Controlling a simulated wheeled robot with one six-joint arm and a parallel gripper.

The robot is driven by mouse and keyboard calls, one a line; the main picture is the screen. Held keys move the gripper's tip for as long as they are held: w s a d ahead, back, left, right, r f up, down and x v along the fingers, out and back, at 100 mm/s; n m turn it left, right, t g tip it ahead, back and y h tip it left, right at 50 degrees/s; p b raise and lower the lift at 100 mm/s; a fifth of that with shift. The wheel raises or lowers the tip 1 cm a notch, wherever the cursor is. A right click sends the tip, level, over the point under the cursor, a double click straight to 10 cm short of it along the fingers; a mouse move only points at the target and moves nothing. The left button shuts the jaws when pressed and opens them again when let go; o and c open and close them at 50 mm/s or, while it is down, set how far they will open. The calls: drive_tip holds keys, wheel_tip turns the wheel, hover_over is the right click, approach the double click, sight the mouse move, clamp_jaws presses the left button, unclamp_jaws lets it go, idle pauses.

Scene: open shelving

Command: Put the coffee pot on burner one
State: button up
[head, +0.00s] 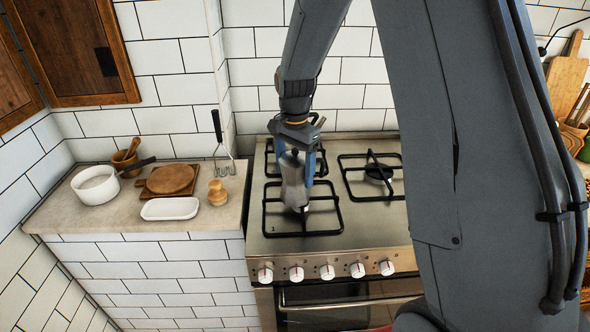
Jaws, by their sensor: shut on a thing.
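The coffee pot (294,184) is a silver, faceted moka pot, upright over the front left burner grate (272,222). That grate carries the mark "1" near its front left corner. My gripper (298,165) comes down from above and is shut on the coffee pot, with a blue finger on its right side. The pot's base appears at or just above the grate; I cannot tell if it touches. My gripper partly hides the pot's top. The burner under the pot is mostly hidden.
Another grate (370,176) to the right is empty. The back left grate (272,152) is partly behind my gripper. On the left counter stand a white pot (95,190), a white dish (170,209), a round wooden board (170,179) and a small wooden jar (217,193).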

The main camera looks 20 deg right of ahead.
drive_tip(key=shift+f, duration=0.1)
drive_tip(key=o, duration=1.5)
wheel_tip(320, 180, up, 12)
drive_tip(key=b, duration=0.3)
drive_tip(key=shift+b, duration=0.3)
